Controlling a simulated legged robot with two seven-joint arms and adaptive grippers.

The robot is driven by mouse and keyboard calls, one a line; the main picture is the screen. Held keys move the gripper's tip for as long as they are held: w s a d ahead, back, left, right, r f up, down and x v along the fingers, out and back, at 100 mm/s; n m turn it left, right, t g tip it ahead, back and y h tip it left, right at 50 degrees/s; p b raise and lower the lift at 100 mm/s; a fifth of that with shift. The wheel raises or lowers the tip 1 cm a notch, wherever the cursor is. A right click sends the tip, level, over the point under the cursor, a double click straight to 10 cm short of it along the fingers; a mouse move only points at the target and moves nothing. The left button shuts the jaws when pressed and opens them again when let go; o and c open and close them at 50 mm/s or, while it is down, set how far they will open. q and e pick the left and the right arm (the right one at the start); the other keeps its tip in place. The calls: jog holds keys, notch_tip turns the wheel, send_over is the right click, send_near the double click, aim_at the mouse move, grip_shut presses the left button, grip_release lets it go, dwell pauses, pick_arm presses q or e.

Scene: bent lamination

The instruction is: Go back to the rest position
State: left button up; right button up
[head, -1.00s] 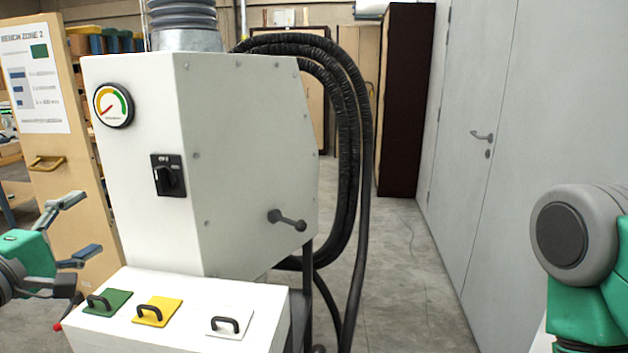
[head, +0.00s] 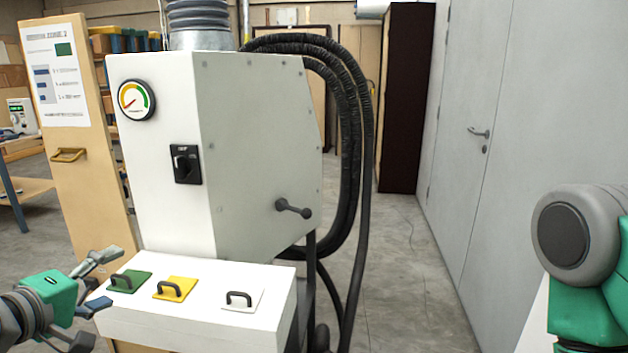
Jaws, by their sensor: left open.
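My left gripper (head: 100,282) is at the lower left in the head view, with its green body and grey fingers spread apart. It is open, and I see nothing between the fingers. It is just left of the white box, near the green lid (head: 130,280). Whether it touches the box I cannot tell. My right arm shows at the right edge as a grey joint and green links. Its gripper is out of the frame.
A white machine (head: 262,150) with a gauge (head: 136,100), a black switch (head: 186,164) and black hoses (head: 362,150) stands ahead. The white box (head: 210,320) in front has green, yellow (head: 176,288) and white lids. Open floor (head: 410,290) lies right, before grey doors (head: 480,190).

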pick_arm(q)
jog(key=s+d+f+m+g, duration=0.3)
jog(key=s+f+m+g, duration=0.15)
jog(key=f, duration=0.55)
jog(key=s+d+f+m+g, duration=0.25)
jog(key=s+f, duration=0.25)
jog(key=f, duration=0.5)
jog(key=s+d+f+m+g+y, duration=0.1)
jog(key=s+f+m+g, duration=0.2)
jog(key=s+f, duration=0.3)
jog(key=s+d+f+m+g, duration=0.2)
jog(key=s+f, duration=0.4)
jog(key=s, duration=0.5)
jog(key=shift+s+d+f+m+g+y, duration=0.15)
jog(key=shift+d+m+g+y, duration=0.2)
jog(key=shift+m+g, duration=0.55)
